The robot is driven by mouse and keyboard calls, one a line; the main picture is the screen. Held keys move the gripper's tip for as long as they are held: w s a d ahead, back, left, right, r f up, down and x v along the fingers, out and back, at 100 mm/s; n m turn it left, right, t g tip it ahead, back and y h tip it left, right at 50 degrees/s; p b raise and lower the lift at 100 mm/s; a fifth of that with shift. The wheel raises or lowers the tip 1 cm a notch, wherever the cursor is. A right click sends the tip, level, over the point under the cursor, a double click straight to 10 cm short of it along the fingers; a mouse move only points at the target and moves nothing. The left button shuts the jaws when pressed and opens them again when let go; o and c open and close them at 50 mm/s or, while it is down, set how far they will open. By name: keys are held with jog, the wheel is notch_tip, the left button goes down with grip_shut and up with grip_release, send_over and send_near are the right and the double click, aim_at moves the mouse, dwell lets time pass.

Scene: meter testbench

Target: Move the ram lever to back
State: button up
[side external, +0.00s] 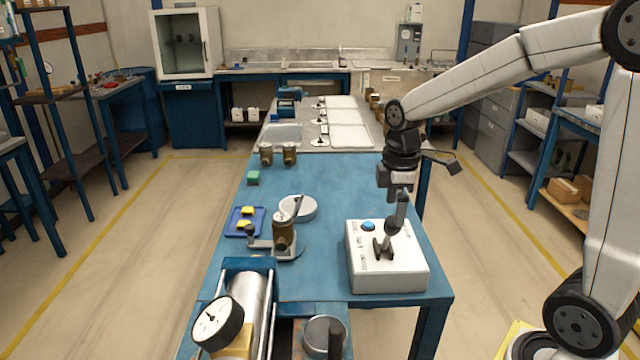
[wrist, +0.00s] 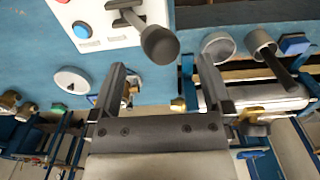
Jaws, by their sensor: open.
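The white control box (side external: 395,277) stands at the right front of the blue bench, with a blue button (side external: 368,226) on top. The ram lever (side external: 384,246) rises from a dark slot plate in the box and leans slightly right, with a dark round knob (side external: 392,227). In the wrist view, the knob (wrist: 160,44) lies in line with the gap between my fingertips, toward the top of the picture. My gripper (side external: 401,205) points down just above the knob. Its two fingers (wrist: 160,66) are apart with nothing held. Contact with the knob cannot be told.
A brass part in a metal stand (side external: 284,236), a white bowl (side external: 299,208) and a blue tray with yellow pieces (side external: 238,233) stand left of the box. A pressure gauge (side external: 217,323) and cylinder are at the front. The bench behind the box (side external: 345,180) is clear.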

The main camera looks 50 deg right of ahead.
aim_at(388, 235)
jog(key=shift+f, duration=1.8)
dwell(1.6)
jog(key=c, duration=1.2)
